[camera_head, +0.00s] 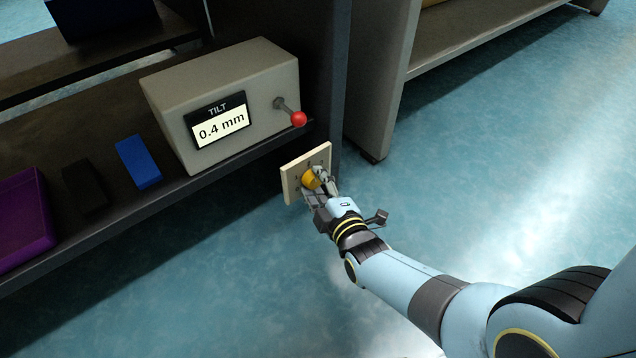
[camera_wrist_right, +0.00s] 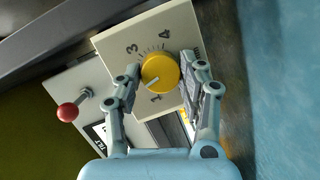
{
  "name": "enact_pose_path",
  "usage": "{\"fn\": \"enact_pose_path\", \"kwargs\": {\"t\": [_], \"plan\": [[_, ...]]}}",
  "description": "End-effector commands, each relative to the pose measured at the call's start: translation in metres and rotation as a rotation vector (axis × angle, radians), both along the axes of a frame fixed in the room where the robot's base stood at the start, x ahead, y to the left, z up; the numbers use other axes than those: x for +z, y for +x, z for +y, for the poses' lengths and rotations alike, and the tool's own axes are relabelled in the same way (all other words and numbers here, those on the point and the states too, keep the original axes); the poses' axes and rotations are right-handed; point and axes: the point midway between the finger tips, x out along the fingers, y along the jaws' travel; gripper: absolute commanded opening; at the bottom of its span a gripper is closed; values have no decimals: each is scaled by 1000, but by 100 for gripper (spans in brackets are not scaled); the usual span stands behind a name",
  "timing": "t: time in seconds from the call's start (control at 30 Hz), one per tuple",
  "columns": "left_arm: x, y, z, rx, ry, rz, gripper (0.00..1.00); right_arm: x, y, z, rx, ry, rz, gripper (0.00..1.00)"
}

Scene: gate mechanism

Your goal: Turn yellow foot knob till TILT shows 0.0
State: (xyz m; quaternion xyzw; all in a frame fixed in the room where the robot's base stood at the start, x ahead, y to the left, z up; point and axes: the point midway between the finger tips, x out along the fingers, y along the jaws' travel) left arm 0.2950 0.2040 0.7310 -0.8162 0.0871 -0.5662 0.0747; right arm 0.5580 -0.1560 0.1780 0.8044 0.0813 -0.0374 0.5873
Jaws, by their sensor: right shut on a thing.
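The yellow knob (camera_head: 311,179) is mounted on a cream plate (camera_head: 291,182) at the shelf's front corner, low beside the shelf post. My right gripper (camera_head: 322,186) is at the knob with its fingers on either side, shut on it. In the right wrist view, the knob (camera_wrist_right: 160,71) shows a white pointer mark towards its lower left, and the plate (camera_wrist_right: 125,36) carries a numbered dial; 1, 3 and 4 are readable. The TILT display (camera_head: 221,123) on the grey box reads 0.4 mm. My left gripper is not in view.
The grey box (camera_head: 255,75) has a lever with a red ball (camera_head: 298,119) above the plate. A blue block (camera_head: 138,161), a black block (camera_head: 84,187) and a purple tray (camera_head: 40,240) lie on the shelf to the left. Open floor (camera_head: 450,190) lies to the right.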

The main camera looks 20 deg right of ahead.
Motion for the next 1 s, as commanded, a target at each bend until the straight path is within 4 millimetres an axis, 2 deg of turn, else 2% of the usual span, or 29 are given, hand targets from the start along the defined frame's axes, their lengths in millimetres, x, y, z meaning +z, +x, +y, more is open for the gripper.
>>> {"fn": "enact_pose_path", "kwargs": {"t": [0.2, 0.53, 0.57, 0.7, 0.73, 1.0], "plan": [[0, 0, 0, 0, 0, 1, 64, -2, -1, 1, -1, -150, -51, 8], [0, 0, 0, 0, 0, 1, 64, -2, -1, 1, -1, -168, -58, 8], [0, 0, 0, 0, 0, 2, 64, -2, -1, 1, -1, -167, -57, 43], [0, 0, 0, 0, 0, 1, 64, -2, -1, 1, -1, -167, -57, 61], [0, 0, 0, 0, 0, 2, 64, -1, -1, 1, -1, -167, -58, 63], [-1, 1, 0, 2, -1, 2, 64, -1, -1, 1, -2, -167, -59, 63]]}}
